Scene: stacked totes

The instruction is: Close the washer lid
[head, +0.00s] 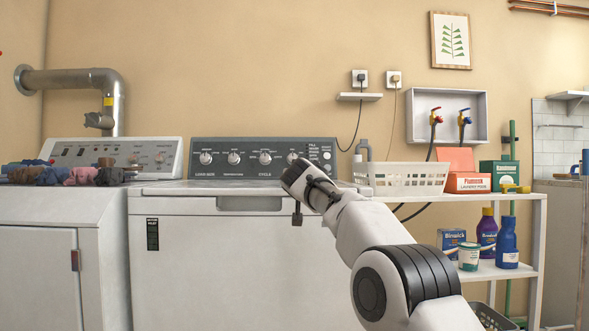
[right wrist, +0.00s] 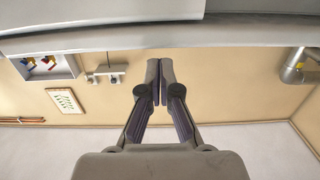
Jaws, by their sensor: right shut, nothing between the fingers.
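The white washer (head: 225,260) stands in the middle of the head view, with a dark control panel (head: 248,157) at its back. Its lid (head: 200,190) looks flat or nearly flat across the top; I cannot tell whether it is fully down. A grey recess (head: 248,203) shows at the front edge. My right arm reaches over the washer's right side, its wrist hiding the fingers there. In the right wrist view, which is upside down, my right gripper (right wrist: 160,68) is shut and empty, beside a pale washer surface (right wrist: 160,30). My left gripper is not in view.
A white dryer (head: 50,260) with folded cloths (head: 75,174) stands at left. At right, a shelf (head: 510,197) holds a white basket (head: 405,178), boxes and bottles. A metal duct (head: 75,80) runs along the back wall. Space above the washer's left half is clear.

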